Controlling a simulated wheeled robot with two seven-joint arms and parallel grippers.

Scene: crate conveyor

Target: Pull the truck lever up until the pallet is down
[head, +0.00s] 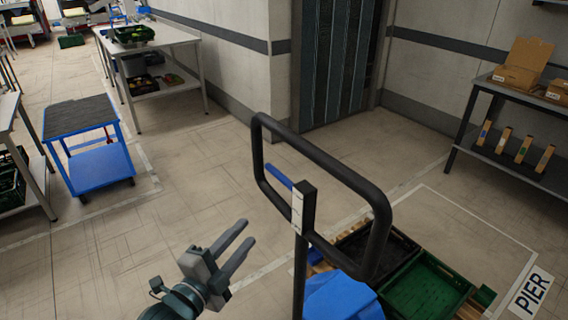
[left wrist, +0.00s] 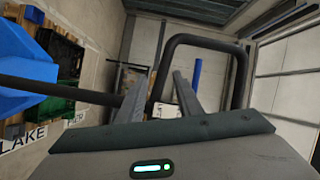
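The truck lever (head: 279,176) is a short blue bar on the post of the pallet truck, pointing up and left from a white-faced block (head: 298,207). The truck's black loop handle (head: 340,169) surrounds it. The lever also shows in the left wrist view (left wrist: 197,80), right of the fingers and inside the loop. My left gripper (head: 247,231) is open and empty, left of the post and apart from the lever. Its fingers show in the left wrist view (left wrist: 162,75). The wooden pallet (head: 470,312) is mostly hidden under crates; its height is unclear. My right gripper is out of view.
A green crate (head: 428,286) and a dark crate stand on the pallet, beside the truck's blue body (head: 342,297). A floor sign reads PIER (head: 533,291). A blue cart (head: 100,168) and tables stand left; a shelf (head: 505,160) stands right. Floor left of the gripper is clear.

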